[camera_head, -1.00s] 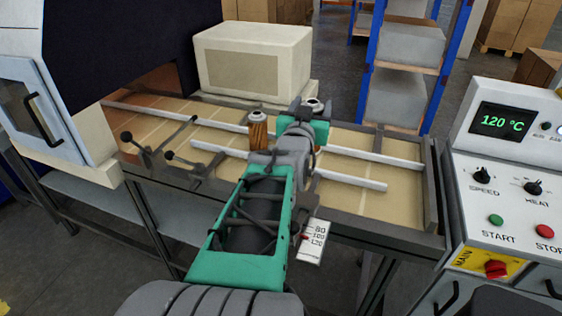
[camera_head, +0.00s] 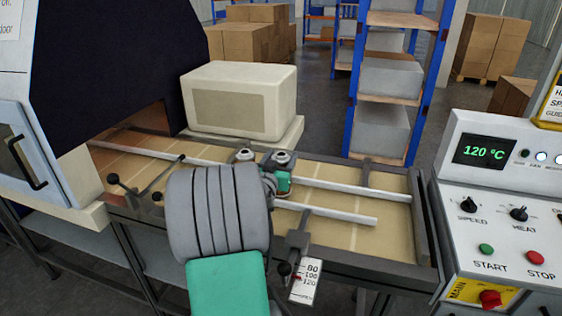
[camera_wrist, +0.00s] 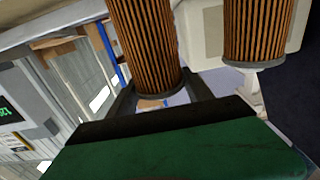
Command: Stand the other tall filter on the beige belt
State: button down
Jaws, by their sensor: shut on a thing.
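My gripper (camera_head: 277,175) is over the beige belt (camera_head: 340,232) and shut on a tall filter. In the head view only this filter's pale cap (camera_head: 283,157) shows clearly above the jaws. In the wrist view its brown pleated body (camera_wrist: 145,40) lies between the two fingers (camera_wrist: 160,100). The other tall filter (camera_head: 245,155) is just to its left in the head view, its lower part hidden by my arm. It also shows in the wrist view (camera_wrist: 255,30), to the right and apart from the held one. I cannot tell whether the held filter's base touches the belt.
Pale guide rails (camera_head: 340,214) run along the belt. A cream box (camera_head: 240,100) stands behind it. A dark machine opening (camera_head: 150,118) is at the left, with black-knobbed clamps (camera_head: 113,179) in front. A control panel (camera_head: 510,205) is at the right. The belt's right part is clear.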

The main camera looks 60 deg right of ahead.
jog(key=shift+f, duration=0.45)
jog(key=shift+f, duration=0.2)
jog(key=shift+c, duration=2.1)
grip_release()
jog(key=shift+r, duration=0.25)
jog(key=s+a+b, duration=0.2)
jog(key=a+b, duration=0.1)
jog(key=a, duration=0.9)
